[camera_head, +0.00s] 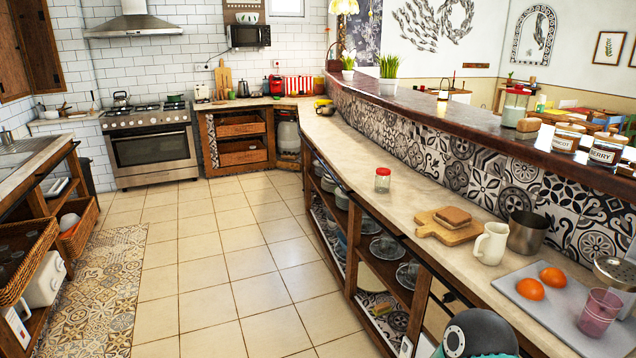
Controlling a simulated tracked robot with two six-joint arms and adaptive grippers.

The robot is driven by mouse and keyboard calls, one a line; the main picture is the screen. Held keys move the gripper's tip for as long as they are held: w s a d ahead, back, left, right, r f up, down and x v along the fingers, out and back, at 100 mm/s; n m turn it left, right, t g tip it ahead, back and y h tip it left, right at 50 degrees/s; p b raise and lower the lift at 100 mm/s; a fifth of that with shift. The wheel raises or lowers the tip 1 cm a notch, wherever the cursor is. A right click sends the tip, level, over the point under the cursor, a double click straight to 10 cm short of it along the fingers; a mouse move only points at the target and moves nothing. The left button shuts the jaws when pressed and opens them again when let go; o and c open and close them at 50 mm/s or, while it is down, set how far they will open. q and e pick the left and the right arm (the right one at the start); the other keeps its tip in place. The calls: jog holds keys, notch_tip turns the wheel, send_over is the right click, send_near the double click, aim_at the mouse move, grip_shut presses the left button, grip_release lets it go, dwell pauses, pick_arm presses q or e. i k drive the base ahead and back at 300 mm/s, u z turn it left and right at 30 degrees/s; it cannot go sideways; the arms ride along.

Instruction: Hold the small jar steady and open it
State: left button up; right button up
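The small jar (382,180) is clear glass with a red lid. It stands upright and shut on the pale counter (420,195), left of the wooden boards. Nothing touches it. Neither of my grippers shows in the head view. A rounded dark grey and teal part, which looks like one of my arm links, shows at the bottom edge, well in front of the jar.
Right of the jar are a cutting board (437,230), a cream pitcher (491,243), a metal pot (527,233), and a grey board (538,305) with two oranges and a pink cup (599,312). Larger jars stand on the raised ledge (465,107). Counter around the jar is clear.

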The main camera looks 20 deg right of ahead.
aim_at(383, 184)
jog(key=u, duration=0.55)
jog(key=i, duration=4.15)
jog(key=z, duration=1.05)
jog(key=i, duration=0.2)
jog(key=z, duration=2.2)
